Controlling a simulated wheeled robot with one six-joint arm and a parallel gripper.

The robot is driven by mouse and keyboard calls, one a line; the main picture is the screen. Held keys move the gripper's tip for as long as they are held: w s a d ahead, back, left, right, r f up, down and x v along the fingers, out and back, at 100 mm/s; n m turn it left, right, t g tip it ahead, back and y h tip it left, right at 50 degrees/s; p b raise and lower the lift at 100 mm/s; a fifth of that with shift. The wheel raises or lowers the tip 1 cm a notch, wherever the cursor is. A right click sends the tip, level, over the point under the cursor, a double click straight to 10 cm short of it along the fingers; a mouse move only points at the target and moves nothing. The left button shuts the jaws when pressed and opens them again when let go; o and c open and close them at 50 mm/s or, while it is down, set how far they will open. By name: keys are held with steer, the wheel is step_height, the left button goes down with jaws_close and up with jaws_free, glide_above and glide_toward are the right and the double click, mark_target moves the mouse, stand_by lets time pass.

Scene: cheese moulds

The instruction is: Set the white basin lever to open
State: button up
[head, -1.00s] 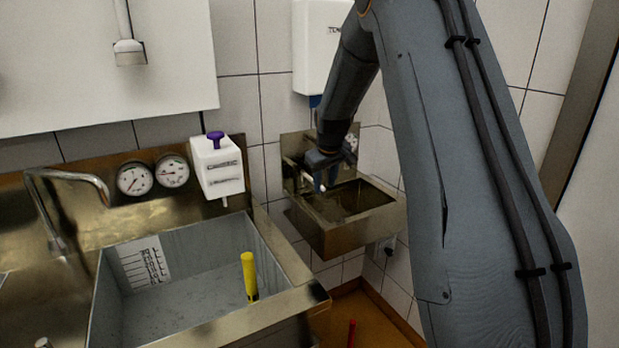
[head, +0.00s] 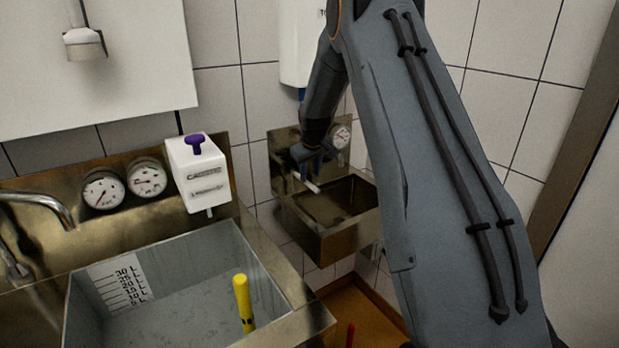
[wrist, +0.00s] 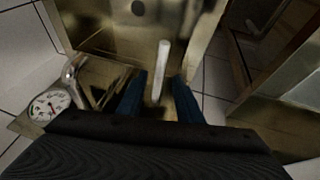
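The white basin lever (head: 305,181) is a short white bar at the small metal wall basin (head: 336,240). In the wrist view the lever (wrist: 162,62) stands out between the two dark blue fingers, pointing up the picture. My gripper (wrist: 158,90) is open around the lever, with a gap visible on both sides. Contact cannot be made out. In the head view my gripper (head: 312,164) is at the back left of the basin, partly hidden by its own dark wrist. The foot of the lever is hidden.
A larger grey sink (head: 190,290) with a yellow upright handle (head: 243,300) stands left of the basin. A white dispenser with a purple knob (head: 197,172) and a gauge (head: 103,189) are behind it. A round gauge (wrist: 49,105) sits beside the basin. Tiled wall closes the back.

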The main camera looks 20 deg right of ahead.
mark_target(309, 183)
steer(key=shift+p+x, duration=0.6)
steer(key=shift+x, duration=1.45)
steer(key=shift+c, duration=0.4)
jaws_close()
